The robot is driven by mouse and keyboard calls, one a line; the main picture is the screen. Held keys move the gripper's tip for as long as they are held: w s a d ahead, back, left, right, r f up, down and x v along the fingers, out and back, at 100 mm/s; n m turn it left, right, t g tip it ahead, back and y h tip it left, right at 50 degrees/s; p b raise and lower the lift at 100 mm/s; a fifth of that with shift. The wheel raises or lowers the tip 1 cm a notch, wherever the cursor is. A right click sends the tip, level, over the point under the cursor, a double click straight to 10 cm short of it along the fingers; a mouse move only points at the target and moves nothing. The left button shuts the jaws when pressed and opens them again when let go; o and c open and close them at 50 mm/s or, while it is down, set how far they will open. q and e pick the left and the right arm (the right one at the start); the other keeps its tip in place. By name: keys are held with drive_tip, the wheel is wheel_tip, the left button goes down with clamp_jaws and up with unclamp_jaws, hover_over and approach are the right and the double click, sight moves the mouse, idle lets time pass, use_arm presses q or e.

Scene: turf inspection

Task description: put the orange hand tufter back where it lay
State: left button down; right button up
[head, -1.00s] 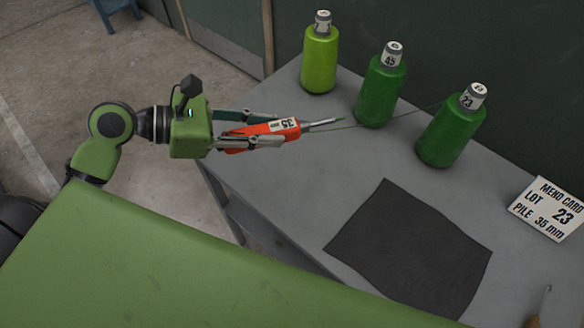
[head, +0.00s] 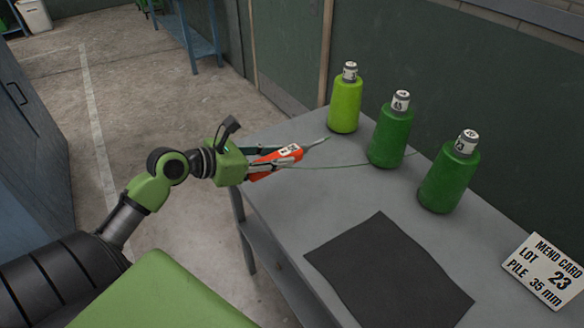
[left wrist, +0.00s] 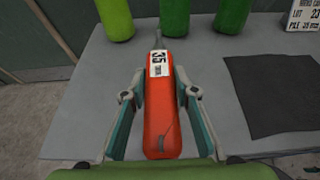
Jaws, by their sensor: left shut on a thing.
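The orange hand tufter (head: 277,160) has a white label reading 35 and a thin metal tip that points right, toward the bottles. My left gripper (head: 283,158) is shut on its body, over the left end of the grey table (head: 300,210). In the left wrist view the tufter (left wrist: 160,115) lies lengthwise between the fingers of my left gripper (left wrist: 158,95), label up, tip away. I cannot tell its height above the table. A thin green yarn (head: 340,165) runs from near the tufter toward the bottles. My right gripper is out of view.
A lime green bottle (head: 345,105) and two darker green bottles (head: 390,138) (head: 448,180) stand along the table's back. A dark square mat (head: 385,270) lies at the front. A card (head: 548,272) reads lot 23, pile 35 mm. Bare table lies between mat and bottles.

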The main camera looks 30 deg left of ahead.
use_arm(q)
drive_tip(key=w+a+f, duration=0.1)
drive_tip(key=w+f, duration=0.2)
drive_tip(key=w, duration=0.3)
hover_over(294, 172)
drive_tip(key=f, duration=0.4)
drive_tip(key=shift+s+f+b, duration=0.15)
drive_tip(key=shift+s+b, duration=0.15)
drive_tip(key=shift+s, duration=0.05)
drive_tip(key=shift+w+a+f, duration=0.1)
drive_tip(key=shift+w+f, duration=0.25)
drive_tip(key=shift+f, duration=0.1)
wheel_tip(294, 172, down, 3)
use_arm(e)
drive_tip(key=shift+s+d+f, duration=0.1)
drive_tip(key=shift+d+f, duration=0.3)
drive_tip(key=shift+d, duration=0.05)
use_arm(q)
drive_tip(key=shift+f, duration=0.1)
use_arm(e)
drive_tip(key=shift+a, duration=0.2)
use_arm(q)
drive_tip(key=c, duration=1.6)
unclamp_jaws()
drive_tip(key=shift+f, duration=0.15)
drive_tip(key=shift+s, duration=0.1)
